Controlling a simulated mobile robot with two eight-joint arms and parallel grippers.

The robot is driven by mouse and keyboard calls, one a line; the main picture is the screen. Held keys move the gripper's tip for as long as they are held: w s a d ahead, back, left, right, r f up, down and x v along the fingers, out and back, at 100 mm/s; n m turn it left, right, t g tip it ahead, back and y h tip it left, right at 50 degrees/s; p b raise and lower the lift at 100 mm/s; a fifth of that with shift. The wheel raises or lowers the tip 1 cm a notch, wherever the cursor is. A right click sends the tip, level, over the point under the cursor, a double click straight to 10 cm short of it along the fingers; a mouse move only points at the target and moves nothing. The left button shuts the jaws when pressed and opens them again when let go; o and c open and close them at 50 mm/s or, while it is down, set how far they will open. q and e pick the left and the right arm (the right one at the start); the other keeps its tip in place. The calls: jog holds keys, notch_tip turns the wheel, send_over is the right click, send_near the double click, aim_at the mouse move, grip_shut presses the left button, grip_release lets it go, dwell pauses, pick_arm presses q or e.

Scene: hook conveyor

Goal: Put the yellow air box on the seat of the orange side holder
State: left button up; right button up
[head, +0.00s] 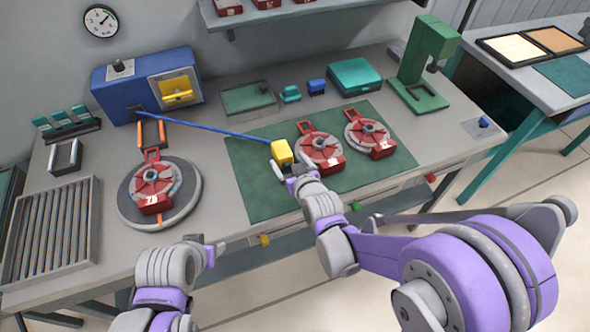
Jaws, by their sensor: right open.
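The yellow air box (282,152) is on the green mat, left of the middle red wheel-shaped part. A blue hose (205,128) runs from it to the blue machine at the back left. My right gripper (288,172) is open at the near side of the yellow box; whether its fingers touch the box I cannot tell. The orange side holder (163,132) stands in front of the blue machine, its two orange sides apart with a grey middle. No box is on it. My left gripper (213,250) is over the table's front edge, away from the box; its jaws are unclear.
Red wheel-shaped parts lie on the mat (260,195) and on a round turntable (190,207) at left. The blue machine (112,95) stands behind the holder. A grey-sided holder (76,155) is further left. A green press (428,60) stands at the back right.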

jog(key=shift+v, duration=2.8)
